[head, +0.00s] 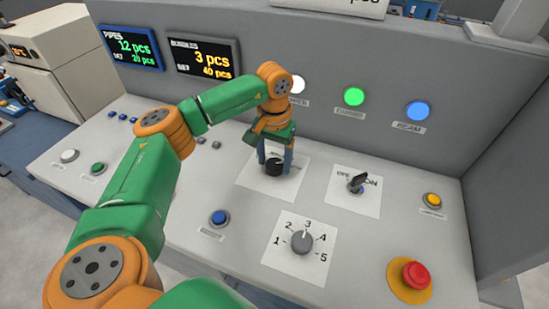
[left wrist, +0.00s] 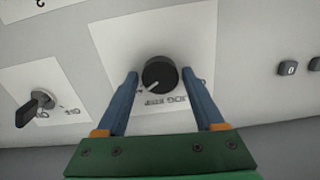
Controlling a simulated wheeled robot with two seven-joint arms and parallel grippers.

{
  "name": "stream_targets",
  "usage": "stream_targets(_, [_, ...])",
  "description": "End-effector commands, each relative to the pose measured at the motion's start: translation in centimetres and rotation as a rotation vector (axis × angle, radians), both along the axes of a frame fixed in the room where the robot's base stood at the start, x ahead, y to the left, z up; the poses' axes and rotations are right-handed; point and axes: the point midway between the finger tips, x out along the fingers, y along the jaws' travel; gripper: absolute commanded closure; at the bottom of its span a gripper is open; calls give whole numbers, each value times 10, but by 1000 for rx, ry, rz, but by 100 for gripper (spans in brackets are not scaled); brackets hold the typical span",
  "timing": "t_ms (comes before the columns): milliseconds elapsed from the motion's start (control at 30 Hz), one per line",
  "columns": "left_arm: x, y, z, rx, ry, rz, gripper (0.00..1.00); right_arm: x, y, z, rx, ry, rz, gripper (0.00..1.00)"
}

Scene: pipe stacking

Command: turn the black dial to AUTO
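The black dial (head: 273,169) sits on a white plate (head: 253,181) on the sloping grey panel. My left gripper (head: 275,159) is above it, fingers pointing down on either side. In the left wrist view the dial (left wrist: 160,74) lies between the two blue fingertips of the gripper (left wrist: 160,75), with small gaps visible at both sides. The gripper is open. The dial's white pointer line points to the lower left in that view. Its lettering appears upside down and is partly hidden by the dial and fingers; I cannot make out AUTO. My right gripper is not in view.
A black key switch (head: 357,183) stands to the right of the dial. A grey numbered knob (head: 302,242), a blue button (head: 219,218) and a red emergency button (head: 415,275) are nearer. The upright panel with lit lamps (head: 353,96) rises behind.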

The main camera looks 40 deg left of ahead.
Motion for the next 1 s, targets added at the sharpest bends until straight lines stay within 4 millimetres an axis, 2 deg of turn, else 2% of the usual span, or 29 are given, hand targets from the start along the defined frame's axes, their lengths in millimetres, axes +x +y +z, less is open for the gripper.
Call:
stream_targets(333, [1,0,2,0,-5,2,13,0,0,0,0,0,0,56])
stream_targets(433, [2,0,16,0,-10,3,13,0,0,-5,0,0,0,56])
stream_targets(600, [2,0,53,-1,-8,2,13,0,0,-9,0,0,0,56])
stream_targets(700, [1,0,67,0,-6,2,13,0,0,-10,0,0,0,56])
stream_targets(1000, [1,0,72,1,-3,2,13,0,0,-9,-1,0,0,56])
